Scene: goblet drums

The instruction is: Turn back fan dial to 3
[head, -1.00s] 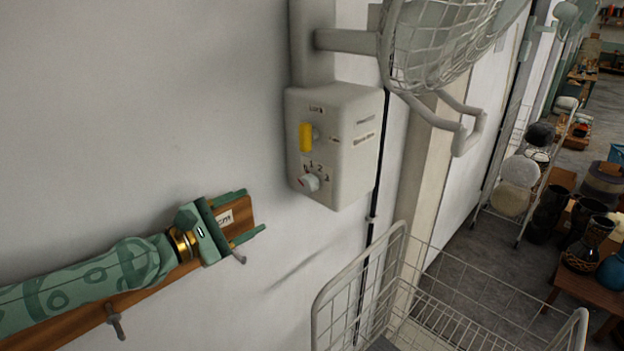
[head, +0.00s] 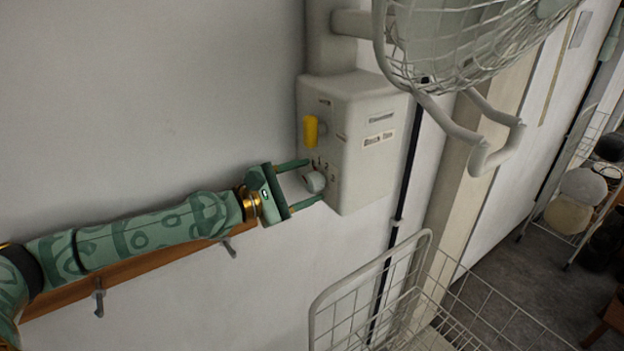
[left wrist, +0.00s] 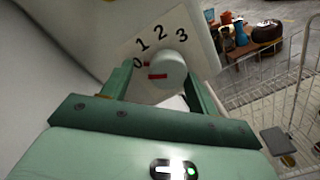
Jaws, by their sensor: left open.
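The fan dial (head: 315,182) is a pale round knob low on the front of the white fan control box (head: 365,150). In the left wrist view the dial (left wrist: 170,72) has the numbers 0, 1, 2 and 3 around it. A red bar shows on the knob, and a small red mark is beside the 0. My right gripper is not in view.
A yellow switch (head: 310,130) sits just above the dial. The fan's wire cage (head: 470,45) overhangs the box. A wire basket (head: 420,300) stands below right. A wooden rail with hooks (head: 150,268) runs along the wall behind my left arm.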

